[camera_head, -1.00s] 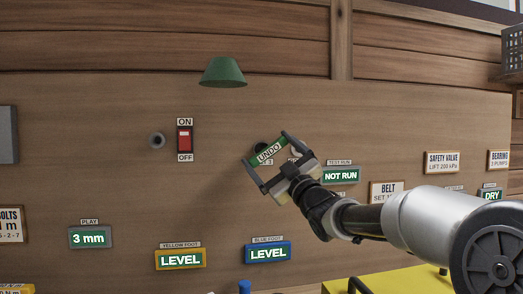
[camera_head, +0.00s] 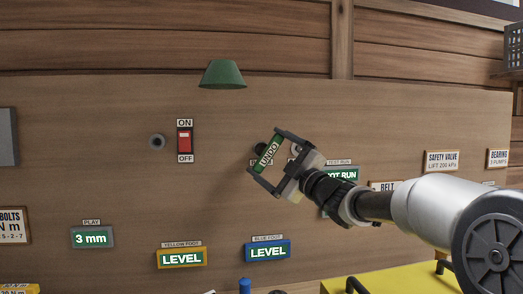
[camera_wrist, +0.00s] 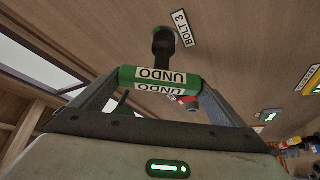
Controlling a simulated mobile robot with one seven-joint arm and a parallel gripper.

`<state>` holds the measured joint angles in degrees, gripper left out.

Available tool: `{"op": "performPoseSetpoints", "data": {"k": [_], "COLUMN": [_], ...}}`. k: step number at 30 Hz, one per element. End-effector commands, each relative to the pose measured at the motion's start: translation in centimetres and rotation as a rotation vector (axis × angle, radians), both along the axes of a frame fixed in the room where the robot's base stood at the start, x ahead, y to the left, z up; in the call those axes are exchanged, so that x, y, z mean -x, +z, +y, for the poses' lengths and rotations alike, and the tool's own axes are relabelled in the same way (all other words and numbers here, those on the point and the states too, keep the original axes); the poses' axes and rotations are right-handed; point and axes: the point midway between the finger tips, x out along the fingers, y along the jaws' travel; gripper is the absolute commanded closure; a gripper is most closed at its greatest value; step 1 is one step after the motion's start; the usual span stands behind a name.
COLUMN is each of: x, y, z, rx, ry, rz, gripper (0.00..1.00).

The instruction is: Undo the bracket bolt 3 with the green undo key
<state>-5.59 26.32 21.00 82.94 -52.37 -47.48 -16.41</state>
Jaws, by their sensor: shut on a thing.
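In the wrist view the green handle (camera_wrist: 160,78) lies between the two fingertips. Its dark shank reaches up to a dark round fitting on the wall beside the BOLT 3 label (camera_wrist: 181,28). Bracket bolt 3 itself is hidden behind the key's dark end, so I cannot tell how far it is seated. In the head view the handle is tilted steeply, its upper end to the right.
A red ON/OFF switch (camera_head: 184,140) is on the wooden wall to the left, under a green lamp shade (camera_head: 223,74). LEVEL signs (camera_head: 267,252) are below. My arm partly covers the TEST RUN sign (camera_head: 347,174). A yellow surface (camera_head: 400,278) is at lower right.

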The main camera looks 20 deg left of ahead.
Motion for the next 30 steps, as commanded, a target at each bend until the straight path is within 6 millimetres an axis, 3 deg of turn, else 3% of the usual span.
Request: {"op": "performPoseSetpoints", "data": {"k": [30], "x": [-0.01], "y": [0.47], "z": [-0.03], "rx": [0.303], "ry": [0.0], "rz": [-0.187], "gripper": [0.42]}}
